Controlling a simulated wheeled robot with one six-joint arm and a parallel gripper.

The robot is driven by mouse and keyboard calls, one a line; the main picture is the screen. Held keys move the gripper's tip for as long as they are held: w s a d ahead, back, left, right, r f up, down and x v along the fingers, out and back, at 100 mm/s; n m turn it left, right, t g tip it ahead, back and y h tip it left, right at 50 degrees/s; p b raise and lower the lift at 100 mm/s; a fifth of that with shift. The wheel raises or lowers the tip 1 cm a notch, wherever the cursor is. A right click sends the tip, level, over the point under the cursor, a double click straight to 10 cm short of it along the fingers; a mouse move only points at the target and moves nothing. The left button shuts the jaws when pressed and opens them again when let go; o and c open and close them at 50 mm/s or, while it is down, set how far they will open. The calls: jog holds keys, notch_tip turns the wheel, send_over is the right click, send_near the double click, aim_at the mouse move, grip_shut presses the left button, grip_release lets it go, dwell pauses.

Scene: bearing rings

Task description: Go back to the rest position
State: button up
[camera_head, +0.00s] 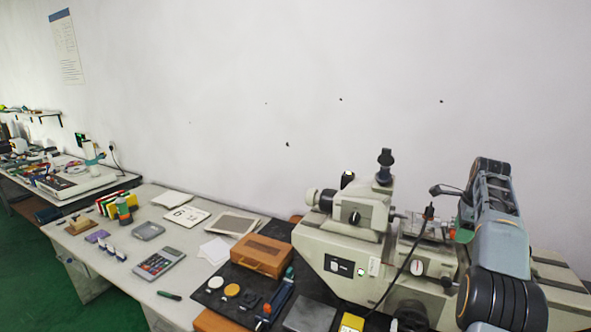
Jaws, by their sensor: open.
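My arm (502,240) rises at the right side of the view, with a grey link between dark joints. It stands in front of the measuring machine (345,245), a large cream bench instrument, and hides part of its right end. My gripper does not show in this view. I cannot tell from here what is near it. No bearing ring can be made out for certain; a white disc (215,282) and a yellow disc (232,290) lie on the black mat (205,300) left of the machine.
A brown wooden box (262,255) sits by the machine. A calculator (159,263), papers and small items lie on the grey table (130,290). Another cluttered table (85,185) stands at far left.

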jog(key=s+a+f+n+t+b, duration=0.1)
jog(key=s+a+f+n, duration=0.2)
jog(key=s+a+n, duration=0.4)
jog(key=s+a+f+n+t+b, duration=0.1)
jog(key=s+a+f+n, duration=0.3)
jog(key=s+a+n, duration=0.4)
jog(key=s+a+f+n+t+b, duration=0.1)
jog(key=s+a+f+n, duration=0.3)
jog(key=s+a+n, duration=0.4)
jog(key=s+a+b, duration=0.1)
jog(key=s+a, duration=0.3)
jog(key=a, duration=0.2)
jog(key=shift+s+a, duration=0.15)
jog(key=shift+a, duration=0.1)
jog(key=shift+c, duration=0.5)
jog(key=shift+d, duration=0.15)
